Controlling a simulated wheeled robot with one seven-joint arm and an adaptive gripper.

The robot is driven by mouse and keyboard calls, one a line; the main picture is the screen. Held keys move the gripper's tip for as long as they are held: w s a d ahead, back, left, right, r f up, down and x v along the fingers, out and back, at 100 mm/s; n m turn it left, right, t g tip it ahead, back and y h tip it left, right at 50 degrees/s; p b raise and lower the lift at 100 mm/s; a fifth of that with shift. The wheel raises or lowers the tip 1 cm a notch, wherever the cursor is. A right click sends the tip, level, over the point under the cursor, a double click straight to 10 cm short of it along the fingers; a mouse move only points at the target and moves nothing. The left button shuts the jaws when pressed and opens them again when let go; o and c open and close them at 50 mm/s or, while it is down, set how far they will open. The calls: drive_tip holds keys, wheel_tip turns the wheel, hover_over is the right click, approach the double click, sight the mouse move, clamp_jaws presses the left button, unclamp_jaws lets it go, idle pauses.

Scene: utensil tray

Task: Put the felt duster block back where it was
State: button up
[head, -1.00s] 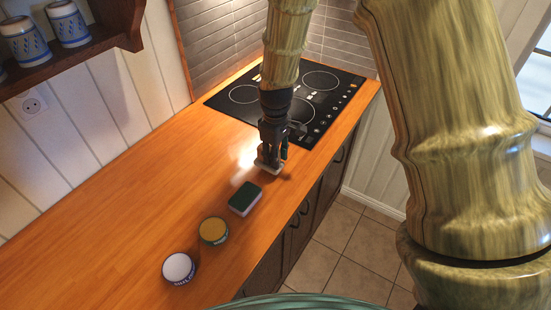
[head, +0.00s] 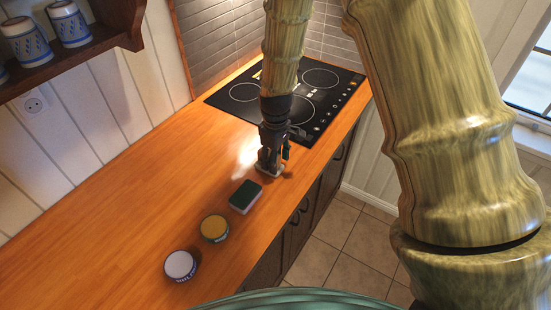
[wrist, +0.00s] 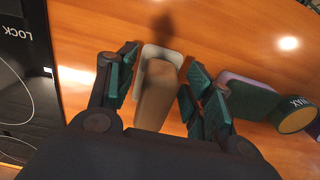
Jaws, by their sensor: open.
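The felt duster block (wrist: 156,92) has a tan body on a pale grey felt base. In the wrist view it stands between the two fingers of my gripper (wrist: 160,82), with a gap showing on each side. The fingers are open around it. In the head view my gripper (head: 271,157) points down at the counter near the hob. There only the pale base of the duster block (head: 268,170) shows below the fingers, resting on the wooden counter; the rest is hidden by the gripper.
A dark green-topped sponge (head: 245,195) lies close by, nearer the camera. Beyond it are a yellow-lidded wax tin (head: 214,229) and a white-lidded tin (head: 181,265). The black hob (head: 245,92) lies behind my gripper. The counter's left side (head: 110,205) is clear.

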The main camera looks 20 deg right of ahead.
wheel_tip(320, 180, up, 12)
drive_tip(key=b, duration=0.3)
drive_tip(key=shift+b, duration=0.35)
idle(0.5)
